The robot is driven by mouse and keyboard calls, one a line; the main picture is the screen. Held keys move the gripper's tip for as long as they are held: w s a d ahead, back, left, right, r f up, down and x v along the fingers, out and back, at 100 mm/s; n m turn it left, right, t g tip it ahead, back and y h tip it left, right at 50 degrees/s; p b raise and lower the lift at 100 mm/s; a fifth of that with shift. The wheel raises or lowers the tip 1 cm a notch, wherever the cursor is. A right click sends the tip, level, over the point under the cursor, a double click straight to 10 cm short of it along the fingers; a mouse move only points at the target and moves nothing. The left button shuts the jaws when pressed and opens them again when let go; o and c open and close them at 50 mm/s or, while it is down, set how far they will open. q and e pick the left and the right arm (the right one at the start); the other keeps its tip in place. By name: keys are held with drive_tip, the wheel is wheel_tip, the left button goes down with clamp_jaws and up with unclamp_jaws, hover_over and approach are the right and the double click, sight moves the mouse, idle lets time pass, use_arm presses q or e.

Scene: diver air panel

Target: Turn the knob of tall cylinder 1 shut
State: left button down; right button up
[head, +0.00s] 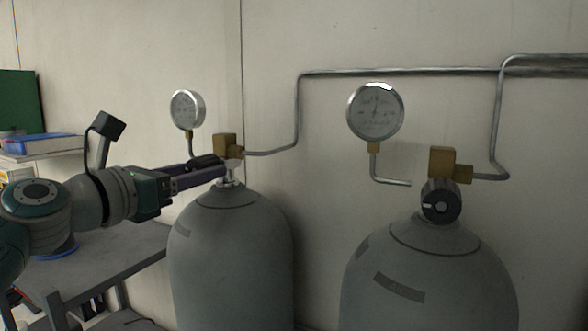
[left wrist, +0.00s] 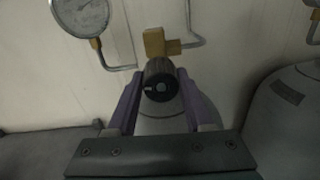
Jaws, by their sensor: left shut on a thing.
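Two tall grey gas cylinders stand against the wall, and no numbers are readable on them. The left cylinder (head: 230,250) has a black knob (left wrist: 160,82) below a brass block (head: 226,146). In the left wrist view the knob's white mark points left. My left gripper (head: 222,165) reaches in from the left. Its purple fingers (left wrist: 159,76) are shut on this knob, one on each side. In the head view the fingers and hand hide most of the knob. My right gripper is not in view.
The right cylinder (head: 430,280) has its own black knob (head: 441,201), with a white mark pointing left. Round gauges stand above left (head: 187,109) and centre (head: 376,112). Metal pipes (head: 400,72) run along the wall. A grey table (head: 110,262) is at the left.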

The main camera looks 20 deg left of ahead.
use_arm(q)
drive_tip(key=m, duration=0.4)
drive_tip(key=shift+m, duration=0.3)
drive_tip(key=m+b, duration=0.1)
drive_tip(key=m, duration=0.2)
drive_tip(key=shift+m, duration=0.3)
drive_tip(key=m, duration=0.4)
drive_tip(key=shift+y+b, duration=0.3)
drive_tip(key=shift+b, duration=0.05)
drive_tip(key=m, duration=0.4)
drive_tip(key=shift+r+m+b, duration=0.1)
drive_tip(key=shift+m+b, duration=0.3)
drive_tip(key=m, duration=0.3)
drive_tip(key=shift+b, duration=0.3)
drive_tip(key=m, duration=0.4)
drive_tip(key=shift+m+y+b, duration=0.3)
drive_tip(key=shift+m+b, duration=0.1)
drive_tip(key=m, duration=0.4)
drive_tip(key=shift+d+b, duration=0.1)
drive_tip(key=shift+b, duration=0.3)
drive_tip(key=shift+m+b, duration=0.3)
drive_tip(key=shift+m, duration=1.7)
drive_tip(key=shift+r, duration=0.1)
